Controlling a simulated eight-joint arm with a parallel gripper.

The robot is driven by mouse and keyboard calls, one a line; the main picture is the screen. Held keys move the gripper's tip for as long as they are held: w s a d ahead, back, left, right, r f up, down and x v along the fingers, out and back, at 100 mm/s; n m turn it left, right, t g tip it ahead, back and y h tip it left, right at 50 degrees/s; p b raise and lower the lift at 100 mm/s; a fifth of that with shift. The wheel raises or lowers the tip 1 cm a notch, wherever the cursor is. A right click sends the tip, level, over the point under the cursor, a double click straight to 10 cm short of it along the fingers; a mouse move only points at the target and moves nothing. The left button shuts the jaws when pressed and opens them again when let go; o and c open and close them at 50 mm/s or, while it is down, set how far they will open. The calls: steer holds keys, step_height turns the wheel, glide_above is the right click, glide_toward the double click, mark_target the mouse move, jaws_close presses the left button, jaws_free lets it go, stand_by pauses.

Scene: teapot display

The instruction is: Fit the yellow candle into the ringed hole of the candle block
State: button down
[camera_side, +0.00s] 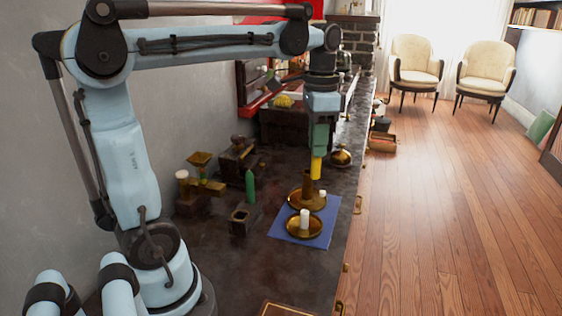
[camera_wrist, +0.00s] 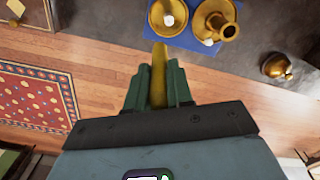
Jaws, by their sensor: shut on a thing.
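My gripper (camera_side: 318,152) is shut on the yellow candle (camera_side: 316,169), which hangs upright below the fingers, above and behind the brass holders. In the wrist view, the candle (camera_wrist: 159,76) shows between the two green fingers of my gripper (camera_wrist: 158,68). A dark block (camera_side: 239,222) with a square-looking opening stands on the dark counter, left of and nearer than my gripper. It looks like the candle block, but I cannot make out a ring on it. A green candle (camera_side: 250,186) stands upright at its back; I cannot tell whether it is seated in the block.
A blue mat (camera_side: 281,228) bears a brass dish (camera_side: 291,230) with a white candle (camera_side: 304,218) and a taller brass holder (camera_side: 307,185). A round brass pot (camera_side: 341,157) stands to the right. Dark and brass pieces (camera_side: 201,160) line the left. Counter between block and mat is clear.

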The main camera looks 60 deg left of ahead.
steer(key=s+d+f, duration=0.2)
steer(key=s+f, duration=0.2)
steer(key=s, duration=0.8)
glide_toward(247, 215)
steer(key=s, duration=0.1)
steer(key=shift+s+a+f, duration=0.1)
steer(key=shift+a+f, duration=0.05)
steer(key=shift+f, duration=0.95)
steer(key=shift+s+a+f, duration=0.1)
steer(key=shift+a+f, duration=0.05)
steer(key=shift+f, duration=0.95)
steer(key=shift+f, duration=0.15)
steer(key=c, duration=1)
jaws_free()
